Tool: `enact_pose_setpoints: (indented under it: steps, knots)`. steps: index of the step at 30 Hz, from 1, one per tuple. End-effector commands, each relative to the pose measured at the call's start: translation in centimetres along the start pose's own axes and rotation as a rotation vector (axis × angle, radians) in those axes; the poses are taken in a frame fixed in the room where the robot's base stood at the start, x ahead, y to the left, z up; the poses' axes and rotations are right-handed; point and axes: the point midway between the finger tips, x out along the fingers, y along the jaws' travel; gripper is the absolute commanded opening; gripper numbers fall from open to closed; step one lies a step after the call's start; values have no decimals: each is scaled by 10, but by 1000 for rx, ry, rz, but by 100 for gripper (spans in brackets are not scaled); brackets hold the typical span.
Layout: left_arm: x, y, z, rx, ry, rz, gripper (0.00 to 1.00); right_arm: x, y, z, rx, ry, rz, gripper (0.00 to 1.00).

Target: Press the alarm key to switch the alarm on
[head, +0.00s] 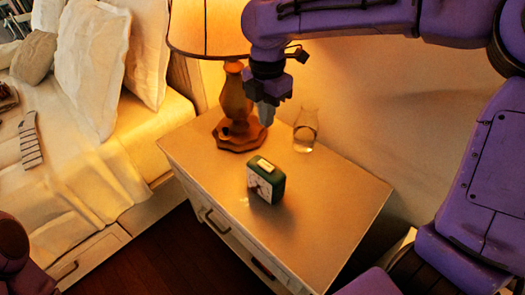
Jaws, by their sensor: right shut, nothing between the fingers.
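A small dark green alarm clock (278,186) with a white dial stands upright on the nightstand (340,205). A pale key (265,164) shows on its top. My right gripper (266,119) is shut and empty, pointing down. In the picture it shows above the clock, in front of the lamp base's right side, and a gap shows between fingertips and key. My left gripper is not in view.
A lit table lamp (209,28) stands at the nightstand's back left. A glass carafe (305,132) stands behind the clock to the right. The bed with pillows (92,50) is at the left. The nightstand's front right is clear.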

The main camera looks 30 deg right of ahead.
Motion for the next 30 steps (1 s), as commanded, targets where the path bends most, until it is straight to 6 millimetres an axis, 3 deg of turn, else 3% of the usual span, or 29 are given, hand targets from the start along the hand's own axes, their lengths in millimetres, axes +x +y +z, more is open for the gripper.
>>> enact_pose_setpoints:
  steps: [8,24,30]
  knots:
    - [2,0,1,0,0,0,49,8,0,0,0,1,-2,0]
    - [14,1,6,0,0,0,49,116,-1,0,0,2,-3,0]
    - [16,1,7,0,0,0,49,137,-1,0,0,0,-1,0]
